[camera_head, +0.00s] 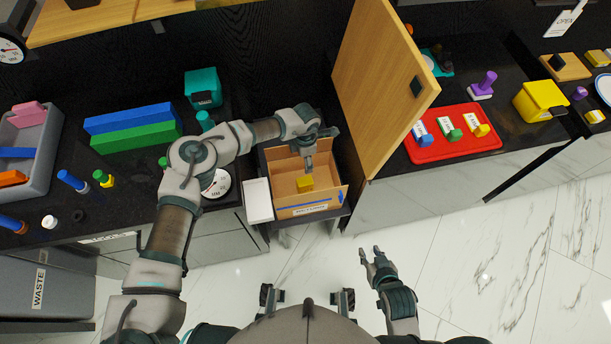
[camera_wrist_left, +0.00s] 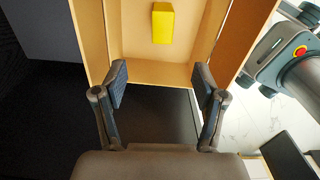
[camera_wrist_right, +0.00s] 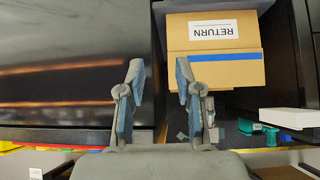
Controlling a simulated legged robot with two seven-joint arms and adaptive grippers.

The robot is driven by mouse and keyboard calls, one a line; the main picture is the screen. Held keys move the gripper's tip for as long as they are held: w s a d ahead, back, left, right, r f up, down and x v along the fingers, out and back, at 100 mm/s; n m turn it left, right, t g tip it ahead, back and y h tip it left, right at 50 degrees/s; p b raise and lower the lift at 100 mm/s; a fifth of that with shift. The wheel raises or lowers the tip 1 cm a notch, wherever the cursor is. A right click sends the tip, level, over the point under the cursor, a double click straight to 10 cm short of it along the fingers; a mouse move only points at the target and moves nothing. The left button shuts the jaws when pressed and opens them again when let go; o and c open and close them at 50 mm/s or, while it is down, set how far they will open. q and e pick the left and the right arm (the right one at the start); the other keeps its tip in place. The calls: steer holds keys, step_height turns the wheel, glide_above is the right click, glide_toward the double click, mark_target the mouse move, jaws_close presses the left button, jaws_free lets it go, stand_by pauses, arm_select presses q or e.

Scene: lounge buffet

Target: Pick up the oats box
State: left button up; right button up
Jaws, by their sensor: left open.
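A small yellow box (camera_head: 305,184) lies inside an open cardboard carton (camera_head: 323,195); no lettering on it is readable, so I cannot tell if it is the oats box. In the left wrist view the yellow box (camera_wrist_left: 162,23) lies on the carton's floor, beyond my fingertips. My left gripper (camera_head: 308,162) is at the carton's back side, near the yellow box but apart from it. In its wrist view the left gripper (camera_wrist_left: 162,84) is open and empty. My right gripper (camera_head: 372,254) is open and empty over the floor, in front of the carton and to its right.
An open wooden door (camera_head: 385,85) stands right of the carton. A white box (camera_head: 258,200) sits against its left. The left counter holds green and blue blocks, a teal container (camera_head: 203,88) and a dial scale. A red tray (camera_head: 452,135) and a yellow container (camera_head: 540,100) are at right.

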mark_target(305, 181)
arm_select(q)
steer(key=f+b, duration=0.1)
steer(key=f, duration=0.4)
steer(key=f+b, duration=0.2)
steer(key=f, duration=0.4)
steer(key=shift+s+f, duration=0.2)
steer(key=shift+f, duration=0.35)
step_height(305, 181, down, 4)
steer(key=shift+s+f+b, duration=0.1)
steer(key=shift+f+b, duration=0.15)
steer(key=shift+b, duration=0.85)
steer(key=shift+f, duration=0.2)
steer(key=shift+r, duration=0.1)
arm_select(e)
steer(key=w+a+r+t+y, duration=0.3)
steer(key=w+r+t, duration=0.4)
steer(key=r+t, duration=0.3)
step_height(305, 181, up, 2)
steer(key=shift+a+r+t, duration=0.1)
steer(key=shift+a+t, duration=0.2)
steer(key=shift+a, duration=0.15)
arm_select(q)
steer(key=c, duration=1.3)
arm_select(e)
steer(key=shift+w, duration=0.15)
